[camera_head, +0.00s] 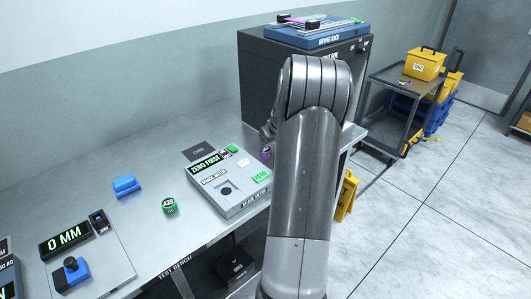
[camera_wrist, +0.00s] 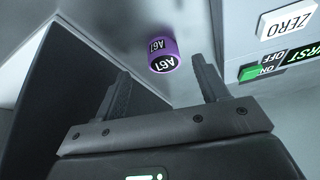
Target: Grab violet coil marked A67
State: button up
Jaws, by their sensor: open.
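The violet coil marked A67 (camera_wrist: 163,56) stands on the bench top in the wrist view, with its label on the top and side. My gripper (camera_wrist: 162,88) is open, and the coil sits just beyond and between the two fingertips, not visibly touched. In the head view a small part of the violet coil (camera_head: 265,153) shows at the left edge of my arm. My arm hides most of my gripper there.
The shade meter (camera_head: 236,205) stands close beside the coil and also shows in the wrist view (camera_wrist: 262,55). A dark cabinet (camera_head: 262,95) stands behind, bearing the blue drying rack (camera_head: 318,42). A green coil marked A29 (camera_head: 169,205) and a blue object (camera_head: 126,186) lie further left.

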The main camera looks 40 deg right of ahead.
aim_at(266, 149)
jog(key=x, duration=0.2)
jog(key=w+x, duration=0.1)
jog(key=x, duration=0.2)
jog(key=shift+a+r, duration=0.1)
jog(key=shift+r, duration=0.05)
jog(key=shift+c, duration=0.2)
jog(key=c, duration=1)
